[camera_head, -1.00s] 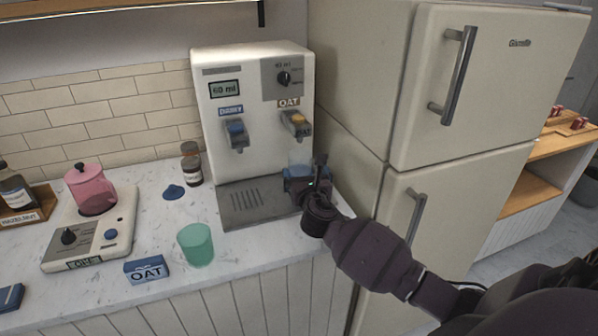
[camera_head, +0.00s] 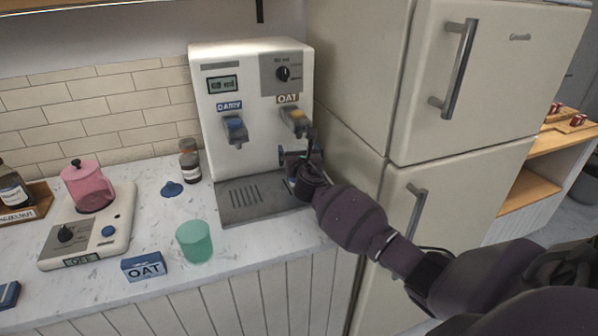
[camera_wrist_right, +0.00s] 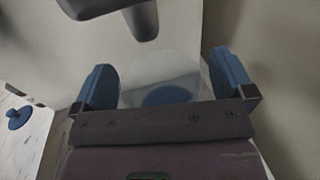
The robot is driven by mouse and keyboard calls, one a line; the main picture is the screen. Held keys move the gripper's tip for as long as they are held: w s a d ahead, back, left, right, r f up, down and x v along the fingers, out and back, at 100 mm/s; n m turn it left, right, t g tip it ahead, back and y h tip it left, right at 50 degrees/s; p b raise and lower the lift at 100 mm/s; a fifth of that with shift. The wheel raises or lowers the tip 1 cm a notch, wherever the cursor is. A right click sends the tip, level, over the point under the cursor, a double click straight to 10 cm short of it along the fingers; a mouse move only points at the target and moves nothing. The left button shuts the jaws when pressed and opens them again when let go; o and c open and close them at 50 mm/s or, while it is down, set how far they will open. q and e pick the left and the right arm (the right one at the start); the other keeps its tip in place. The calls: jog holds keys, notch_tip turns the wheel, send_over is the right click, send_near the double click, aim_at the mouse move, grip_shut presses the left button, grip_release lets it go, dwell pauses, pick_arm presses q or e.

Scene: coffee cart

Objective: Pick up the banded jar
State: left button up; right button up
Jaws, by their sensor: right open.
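A clear round vessel (camera_wrist_right: 160,68) with a blue patch (camera_wrist_right: 166,96) at its lower part shows between my fingers in the right wrist view. It may be the banded jar; I cannot make out a clear band. In the head view it is mostly hidden behind my right gripper (camera_head: 300,157), which is under the OAT spout (camera_head: 295,121). The blue fingers of my right gripper (camera_wrist_right: 170,90) are apart, one on each side of the vessel, with no clear contact. A small brown jar (camera_head: 190,165) with a pale label stands left of the dispenser. My left gripper is not visible.
The white dispenser (camera_head: 248,75) has a grey drip tray (camera_head: 250,212). The fridge (camera_head: 352,110) stands close on the right. A green cup (camera_head: 195,243), an OAT box (camera_head: 144,267), a blue lid (camera_head: 172,189) and a pink pot (camera_head: 88,188) are on the left counter.

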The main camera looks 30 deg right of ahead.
jog(key=shift+c, duration=0.5)
jog(key=shift+r, duration=0.1)
jog(key=c, duration=1.5)
